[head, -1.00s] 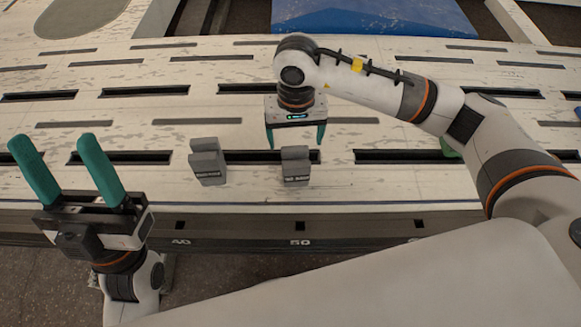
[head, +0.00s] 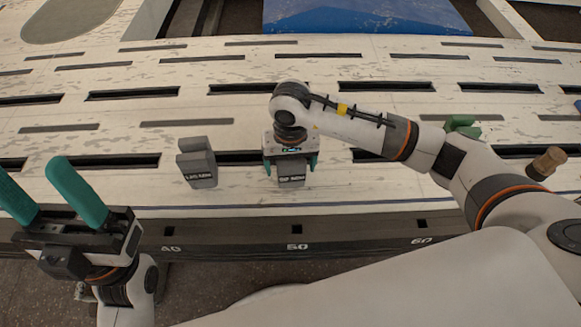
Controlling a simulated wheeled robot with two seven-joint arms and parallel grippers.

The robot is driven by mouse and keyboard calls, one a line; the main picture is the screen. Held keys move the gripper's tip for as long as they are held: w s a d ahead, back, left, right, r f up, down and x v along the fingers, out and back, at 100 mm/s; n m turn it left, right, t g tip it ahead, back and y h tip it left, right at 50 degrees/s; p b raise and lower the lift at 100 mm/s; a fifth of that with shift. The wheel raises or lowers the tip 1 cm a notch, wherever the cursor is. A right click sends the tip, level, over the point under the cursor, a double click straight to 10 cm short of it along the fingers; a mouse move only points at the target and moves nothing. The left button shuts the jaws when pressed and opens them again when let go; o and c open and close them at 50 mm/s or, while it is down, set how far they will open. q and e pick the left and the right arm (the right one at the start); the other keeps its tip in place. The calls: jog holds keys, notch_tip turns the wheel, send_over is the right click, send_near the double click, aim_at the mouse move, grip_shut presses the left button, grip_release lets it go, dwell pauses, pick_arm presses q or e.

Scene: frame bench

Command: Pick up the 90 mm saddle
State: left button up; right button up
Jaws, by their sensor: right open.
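Two grey saddles stand on the slotted bench top. The right one, whose small label seems to read 90 MM (head: 292,181), is partly hidden under my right gripper (head: 291,168). That gripper is open and points down, with one green finger on each side of this saddle; I cannot tell whether they touch it. The other saddle (head: 198,164) stands to the left, its label too small to read surely. My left gripper (head: 38,203) is open and empty at the lower left, with its green fingers pointing up and apart.
The pale bench top (head: 340,185) has long dark slots and a numbered front edge (head: 350,238). A blue panel (head: 365,16) is at the back.

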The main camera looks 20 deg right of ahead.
jog(key=shift+r, duration=0.15)
jog(key=c, duration=1.4)
